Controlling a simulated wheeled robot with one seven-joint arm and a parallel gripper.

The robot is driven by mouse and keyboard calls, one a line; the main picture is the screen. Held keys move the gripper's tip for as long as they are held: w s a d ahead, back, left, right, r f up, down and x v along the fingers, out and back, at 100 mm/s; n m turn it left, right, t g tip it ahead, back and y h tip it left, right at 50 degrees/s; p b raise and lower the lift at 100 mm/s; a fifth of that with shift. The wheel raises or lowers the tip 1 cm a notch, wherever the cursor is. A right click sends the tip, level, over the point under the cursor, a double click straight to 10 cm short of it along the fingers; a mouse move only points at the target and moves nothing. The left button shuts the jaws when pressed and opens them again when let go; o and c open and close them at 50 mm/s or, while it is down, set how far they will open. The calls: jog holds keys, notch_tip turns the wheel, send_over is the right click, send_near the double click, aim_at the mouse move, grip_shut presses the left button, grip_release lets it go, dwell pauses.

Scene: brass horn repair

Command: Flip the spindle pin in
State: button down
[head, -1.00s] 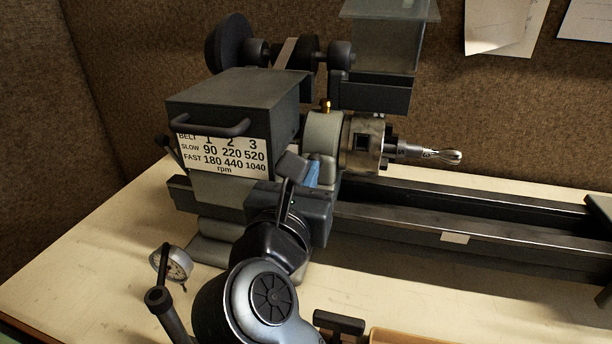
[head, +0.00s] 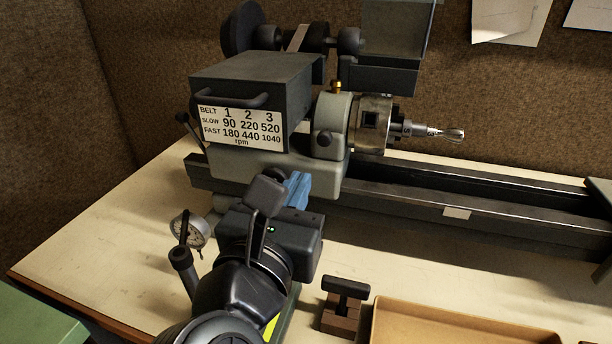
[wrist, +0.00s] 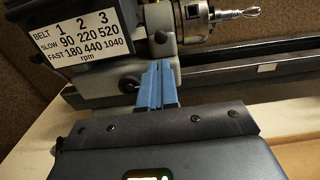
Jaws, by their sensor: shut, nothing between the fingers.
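The grey lathe headstock (head: 250,160) carries a dark round knob (head: 324,139) on the front of its spindle bearing, just left of the chuck (head: 371,122). This knob may be the spindle pin; I cannot tell for sure. It also shows in the wrist view (wrist: 160,37), above the fingertips. A second dark round part (wrist: 128,85) sits lower on the headstock, partly behind the fingers. My gripper (head: 299,178) is in front of and below the knob, apart from it. Its blue fingers (wrist: 158,66) are shut with nothing between them.
A tool with a bulbous shiny tip (head: 450,134) projects right from the chuck. The lathe bed (head: 470,205) runs right. A dial gauge (head: 190,232) stands left of my arm. A T-handled key in a block (head: 341,315) and a tan tray (head: 460,325) lie in front.

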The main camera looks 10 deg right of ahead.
jog(key=shift+v, duration=1.75)
jog(key=s+d+f+n+t+h, duration=0.1)
jog(key=s+d+f+n+t, duration=0.15)
jog(key=s+d+n, duration=0.55)
jog(key=s+d+f+n+t+h, duration=0.1)
jog(key=s+d+n+t+h, duration=0.15)
jog(key=d+n, duration=0.5)
jog(key=s+d+f+n+g+y, duration=0.2)
jog(key=s+f+n+y, duration=0.3)
jog(key=s+n, duration=0.5)
jog(key=s+d+f+n+g+y, duration=0.2)
jog(key=s+f+n+g+y, duration=0.2)
jog(key=s+f+n, duration=0.3)
jog(key=s+n+y, duration=0.1)
jog(key=s+n, duration=0.3)
jog(key=n, duration=0.4)
jog(key=shift+s+d+f+g, duration=0.3)
jog(key=shift+s+g, duration=0.05)
jog(key=shift+g, duration=0.05)
